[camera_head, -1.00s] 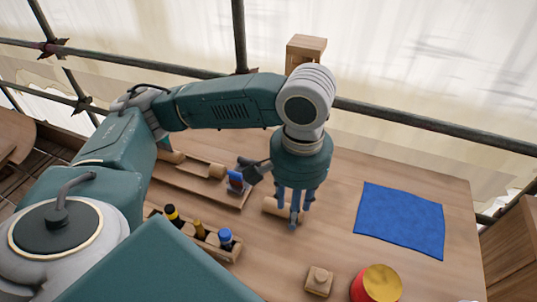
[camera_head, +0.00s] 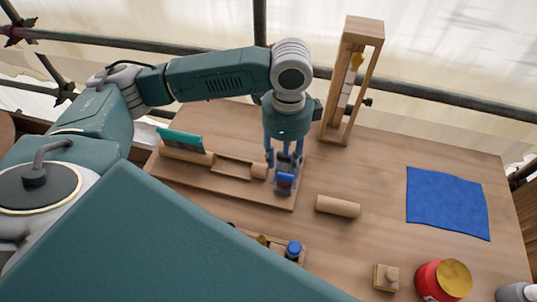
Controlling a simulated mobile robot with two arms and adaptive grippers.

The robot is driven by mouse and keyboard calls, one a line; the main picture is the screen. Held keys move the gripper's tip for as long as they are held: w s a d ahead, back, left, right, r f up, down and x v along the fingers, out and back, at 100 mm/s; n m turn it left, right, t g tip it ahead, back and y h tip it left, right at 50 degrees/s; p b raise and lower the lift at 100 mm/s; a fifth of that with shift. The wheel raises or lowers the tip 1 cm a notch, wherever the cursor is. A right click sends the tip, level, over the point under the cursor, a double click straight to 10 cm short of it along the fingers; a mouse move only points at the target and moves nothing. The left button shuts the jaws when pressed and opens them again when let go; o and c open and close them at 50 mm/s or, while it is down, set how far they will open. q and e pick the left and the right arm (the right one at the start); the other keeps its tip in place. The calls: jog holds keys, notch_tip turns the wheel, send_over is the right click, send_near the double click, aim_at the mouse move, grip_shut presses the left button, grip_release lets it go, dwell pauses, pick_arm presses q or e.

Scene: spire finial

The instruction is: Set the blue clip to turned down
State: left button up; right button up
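The small blue clip (camera_head: 286,181) sits at the right end of a long wooden tray-like board (camera_head: 222,186), in a dark grey mount. My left gripper (camera_head: 284,163) points down right at the clip from above and behind. Its fingers look spread, and the clip shows just below and between them. I cannot tell whether they touch it. The tips are partly lost against the grey mount. My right gripper is not in view.
A wooden roller (camera_head: 338,206) lies right of the board. A tall wooden frame (camera_head: 353,80) stands behind. A rack with a blue-capped bottle (camera_head: 294,250) is in front, partly hidden by my arm. A blue cloth (camera_head: 447,203), wooden block (camera_head: 386,278) and red jar (camera_head: 443,280) are at right.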

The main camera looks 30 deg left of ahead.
aim_at(284, 177)
pick_arm(q)
jog(key=f, duration=0.2)
jog(key=d+f, duration=0.1)
jog(key=f, duration=0.1)
jog(key=shift+s+d+p, duration=0.15)
jog(key=shift+d+p, duration=0.05)
jog(key=shift+p, duration=0.15)
jog(key=f, duration=0.3)
jog(key=shift+a, duration=0.25)
notch_tip(284, 177, down, 2)
jog(key=shift+a+f+p, duration=0.1)
jog(key=shift+f+p, duration=0.1)
jog(key=shift+p, duration=0.2)
jog(key=shift+f, duration=0.45)
grip_shut()
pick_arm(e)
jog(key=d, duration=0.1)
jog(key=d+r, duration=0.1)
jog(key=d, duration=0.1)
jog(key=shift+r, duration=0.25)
